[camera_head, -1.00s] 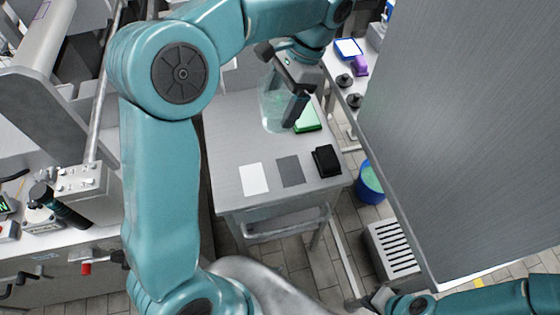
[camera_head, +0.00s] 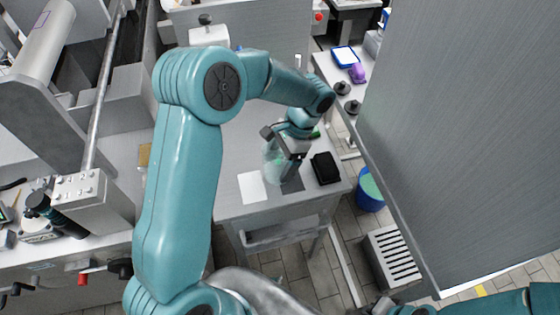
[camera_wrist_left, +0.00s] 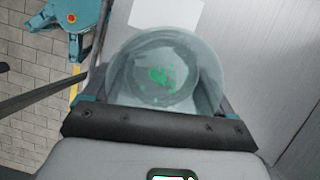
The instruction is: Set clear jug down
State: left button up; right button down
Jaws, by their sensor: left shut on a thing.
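The clear jug (camera_head: 272,165) is a see-through, pale greenish vessel over the steel table (camera_head: 232,205). My left gripper (camera_head: 284,150) is shut on it. In the left wrist view the round jug (camera_wrist_left: 165,75) sits between my gripper's fingers (camera_wrist_left: 160,120), with green specks showing in it. In the head view it is at the dark grey square (camera_head: 293,185), hiding part of it. I cannot tell whether its base touches the table. My right gripper cannot be made out; only part of the right arm shows at the bottom right.
A white square (camera_head: 252,187) lies left of the jug and a black object (camera_head: 325,168) lies right of it. A green item (camera_head: 316,134) is partly hidden behind my gripper. A blue bin (camera_head: 369,190) stands on the floor, and a large grey panel (camera_head: 460,130) fills the right.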

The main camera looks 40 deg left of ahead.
pick_arm(q)
jog(key=shift+f, duration=0.65)
jog(key=shift+f, duration=0.15)
jog(key=o, duration=1.1)
jog(key=shift+r, duration=0.25)
jog(key=shift+w+r, duration=0.2)
jog(key=shift+r, duration=0.1)
jog(key=v, duration=1.1)
jog(key=shift+r, duration=0.15)
